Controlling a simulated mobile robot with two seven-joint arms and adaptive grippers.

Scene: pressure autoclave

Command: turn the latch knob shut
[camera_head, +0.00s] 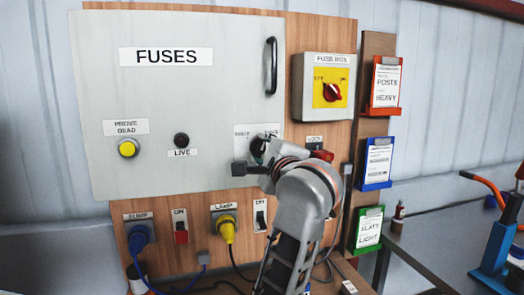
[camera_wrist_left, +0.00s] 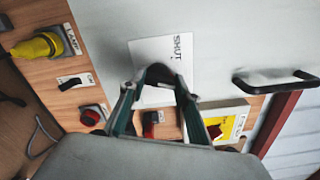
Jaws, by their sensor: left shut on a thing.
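The dark latch knob (camera_head: 257,147) is on the right part of the grey FUSES panel (camera_head: 190,95), beside a white label that is partly covered. In the left wrist view the knob (camera_wrist_left: 158,73) sits between my fingertips, with a label reading SHUT (camera_wrist_left: 178,55) behind it. My left gripper (camera_wrist_left: 156,88) is shut on the knob. In the head view my wrist hides most of the left gripper (camera_head: 257,158) and part of the knob. The knob's exact angle is hard to tell. My right gripper is in neither view.
A black handle (camera_head: 271,66) stands out from the panel above the knob. A fuse box (camera_head: 324,88) with a red rotary switch is to the right. A red part (camera_head: 322,155) is close beside my wrist. A yellow plug (camera_head: 227,229) and a blue plug (camera_head: 139,238) stick out below.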

